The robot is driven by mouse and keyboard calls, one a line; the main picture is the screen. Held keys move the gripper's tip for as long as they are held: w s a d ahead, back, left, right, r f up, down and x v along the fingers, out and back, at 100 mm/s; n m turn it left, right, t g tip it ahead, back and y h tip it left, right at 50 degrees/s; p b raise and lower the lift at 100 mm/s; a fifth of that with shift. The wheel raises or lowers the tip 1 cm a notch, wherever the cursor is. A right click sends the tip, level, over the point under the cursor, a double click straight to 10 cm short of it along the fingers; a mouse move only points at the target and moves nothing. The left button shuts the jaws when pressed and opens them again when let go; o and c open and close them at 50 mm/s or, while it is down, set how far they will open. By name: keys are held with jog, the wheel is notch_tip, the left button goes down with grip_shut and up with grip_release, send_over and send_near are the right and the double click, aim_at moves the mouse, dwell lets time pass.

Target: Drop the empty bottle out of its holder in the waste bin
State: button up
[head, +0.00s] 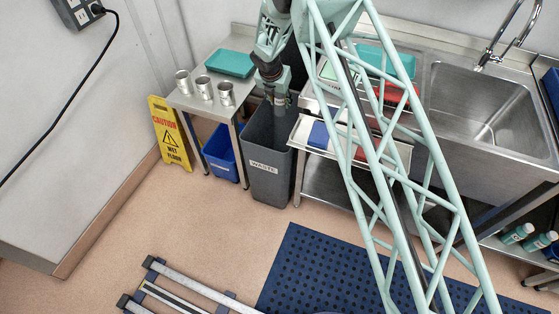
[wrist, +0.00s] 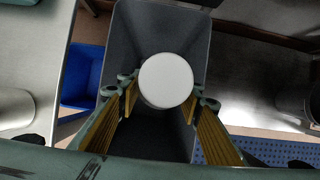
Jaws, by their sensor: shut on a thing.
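The grey waste bin (head: 269,184), labelled WASTE, stands open between the side table and the sink bench. My gripper (head: 280,99) points down at the bin's mouth. In the wrist view my gripper (wrist: 165,92) is shut on a round, white-topped thing (wrist: 166,80), with a finger at either side of it. The bin's inside (wrist: 158,22) shows dark around and below this thing. I cannot tell whether I see a bottle, its holder or both, as only the round white end shows clearly. Its lower part is hidden.
Several metal cups (head: 204,88) and a teal tray (head: 231,63) stand on the side table (head: 200,105) at the left. A blue bin (head: 221,153) and a yellow caution sign (head: 170,134) stand below. Trays (head: 303,130) lie close at the right, by the sink (head: 480,105).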

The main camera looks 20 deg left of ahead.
aim_at(280, 111)
jog(key=shift+f, duration=0.1)
dwell(0.3)
jog(key=shift+f+b, duration=2.55)
jog(key=shift+f, duration=0.35)
jog(key=o, duration=0.9)
jog(key=shift+r, duration=0.1)
jog(key=shift+v, duration=5.9)
